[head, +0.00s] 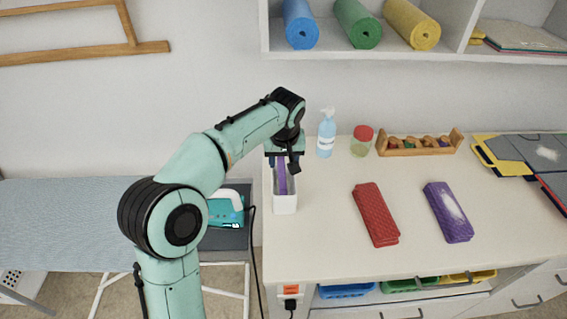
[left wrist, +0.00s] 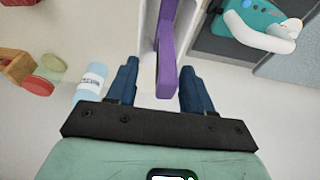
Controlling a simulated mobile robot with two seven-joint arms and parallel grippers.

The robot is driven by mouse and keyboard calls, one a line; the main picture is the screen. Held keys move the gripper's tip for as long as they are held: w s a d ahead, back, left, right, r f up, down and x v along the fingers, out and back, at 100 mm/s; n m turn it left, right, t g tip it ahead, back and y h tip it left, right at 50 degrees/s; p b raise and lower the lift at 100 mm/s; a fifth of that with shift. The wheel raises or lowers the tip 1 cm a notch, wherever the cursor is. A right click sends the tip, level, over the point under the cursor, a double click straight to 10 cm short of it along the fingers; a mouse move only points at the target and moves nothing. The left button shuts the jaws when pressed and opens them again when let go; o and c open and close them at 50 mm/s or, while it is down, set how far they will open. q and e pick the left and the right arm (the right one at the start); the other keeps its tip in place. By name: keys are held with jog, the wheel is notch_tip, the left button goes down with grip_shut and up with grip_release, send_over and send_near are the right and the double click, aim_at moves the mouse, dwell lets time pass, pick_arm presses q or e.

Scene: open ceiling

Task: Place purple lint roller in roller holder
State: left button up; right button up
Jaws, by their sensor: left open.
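The purple lint roller (head: 282,176) is inside the white roller holder (head: 285,204), at the left edge of the white counter. My left gripper (head: 284,163) is over the far end of the holder. In the left wrist view the purple roller (left wrist: 166,65) extends between the two open blue fingers of my left gripper (left wrist: 160,88), with gaps on both sides. The white holder (left wrist: 149,45) shows beside it. The lower part of the roller is hidden by the holder. My right gripper is not in view.
A spray bottle (head: 326,137) and a red-lidded jar (head: 361,142) stand just right of my gripper. An ironing board (head: 80,222) with an iron (head: 226,208) is left.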

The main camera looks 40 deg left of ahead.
pick_arm(q)
jog(key=p+v, duration=0.1)
jog(key=v, duration=0.8)
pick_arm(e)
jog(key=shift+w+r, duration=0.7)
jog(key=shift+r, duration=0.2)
